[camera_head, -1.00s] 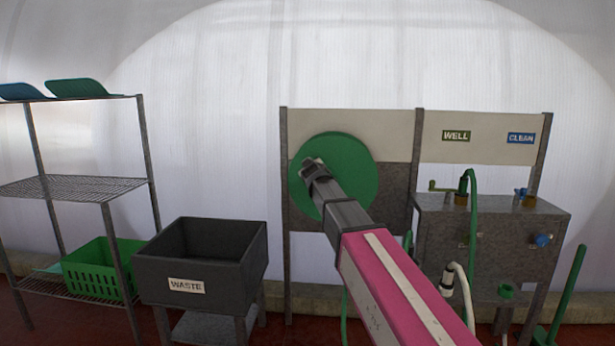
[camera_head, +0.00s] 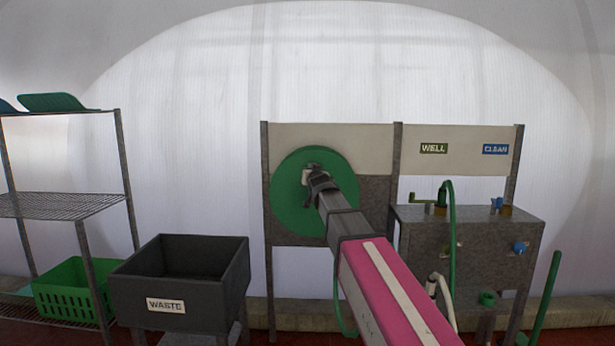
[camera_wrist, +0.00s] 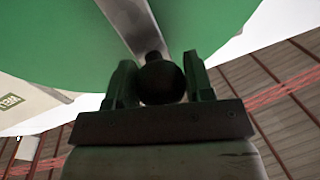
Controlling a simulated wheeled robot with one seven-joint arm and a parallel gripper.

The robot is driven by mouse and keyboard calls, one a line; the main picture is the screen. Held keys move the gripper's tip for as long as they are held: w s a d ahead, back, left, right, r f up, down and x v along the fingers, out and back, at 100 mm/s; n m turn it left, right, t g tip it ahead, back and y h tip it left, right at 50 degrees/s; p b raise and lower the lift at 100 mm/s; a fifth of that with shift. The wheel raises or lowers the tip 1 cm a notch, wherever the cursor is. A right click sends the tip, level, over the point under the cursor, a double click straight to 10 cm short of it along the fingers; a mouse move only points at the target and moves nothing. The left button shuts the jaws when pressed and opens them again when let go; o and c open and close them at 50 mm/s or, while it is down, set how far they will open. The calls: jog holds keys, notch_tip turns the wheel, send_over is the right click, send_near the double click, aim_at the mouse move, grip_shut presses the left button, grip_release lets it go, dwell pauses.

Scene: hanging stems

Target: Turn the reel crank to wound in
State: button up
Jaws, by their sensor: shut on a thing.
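The green reel (camera_head: 289,205) is mounted on the grey and cream panel frame at the middle in the head view. My gripper (camera_head: 313,177) is at the upper part of the reel's face, and my arm hides part of the disc. In the wrist view, my gripper (camera_wrist: 162,84) is shut on a dark round crank knob (camera_wrist: 161,80), with one finger on each side of it. A grey metal crank arm (camera_wrist: 138,25) runs from the knob across the green reel face.
A black WASTE bin (camera_head: 180,285) stands left of the reel. A wire shelf (camera_head: 70,205) with a green basket (camera_head: 70,290) is at far left. Right of the reel is a grey tank (camera_head: 470,250) with taps, a green hose and WELL and CLEAN signs.

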jog(key=shift+d+f+m, duration=0.1)
jog(key=shift+d+m, duration=0.2)
jog(key=shift+d, duration=0.05)
jog(key=shift+s, duration=0.1)
jog(key=o, duration=1.3)
jog(key=s, duration=0.3)
jog(key=s+d, duration=0.1)
jog(key=s, duration=0.6)
jog(key=shift+s+d, duration=0.3)
jog(key=shift+d, duration=0.1)
